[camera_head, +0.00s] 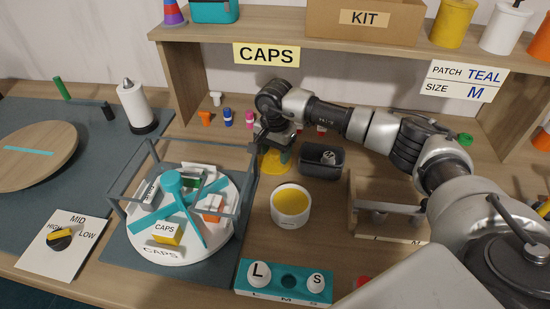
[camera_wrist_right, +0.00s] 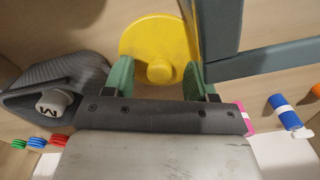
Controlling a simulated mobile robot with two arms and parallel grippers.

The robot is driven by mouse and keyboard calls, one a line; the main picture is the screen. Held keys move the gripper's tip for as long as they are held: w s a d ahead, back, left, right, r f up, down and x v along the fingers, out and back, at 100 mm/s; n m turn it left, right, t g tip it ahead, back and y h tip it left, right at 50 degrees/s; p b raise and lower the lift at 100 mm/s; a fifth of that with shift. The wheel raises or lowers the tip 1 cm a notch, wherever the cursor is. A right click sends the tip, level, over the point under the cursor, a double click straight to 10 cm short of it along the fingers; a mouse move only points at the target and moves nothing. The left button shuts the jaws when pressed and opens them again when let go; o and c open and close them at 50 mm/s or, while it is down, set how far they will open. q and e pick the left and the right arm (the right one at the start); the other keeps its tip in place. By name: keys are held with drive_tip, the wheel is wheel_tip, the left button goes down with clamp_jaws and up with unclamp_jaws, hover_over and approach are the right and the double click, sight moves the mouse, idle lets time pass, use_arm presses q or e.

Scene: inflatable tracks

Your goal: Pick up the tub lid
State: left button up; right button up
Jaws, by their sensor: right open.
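The tub lid is a yellow disc with a round knob. In the head view the lid (camera_head: 271,164) lies on the bench behind the tub, partly hidden by my right gripper (camera_head: 276,148). In the right wrist view the lid (camera_wrist_right: 150,32) is ahead of my right gripper (camera_wrist_right: 159,80), with its knob between the two green fingertips. The fingers are open and apart from the knob at the sides. A white tub (camera_head: 290,206) stands open, showing yellow inside. My left gripper is out of view.
A dark bin (camera_head: 322,170) stands right of the lid; it also shows in the wrist view (camera_wrist_right: 60,85) with a knob marked M. A grey frame (camera_head: 246,190) around the caps turntable (camera_head: 138,255) stands close on the left. Small coloured caps lie behind.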

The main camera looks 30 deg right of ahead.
drive_tip(key=shift+f, duration=0.6)
drive_tip(key=c, duration=1)
drive_tip(key=shift+r, duration=0.15)
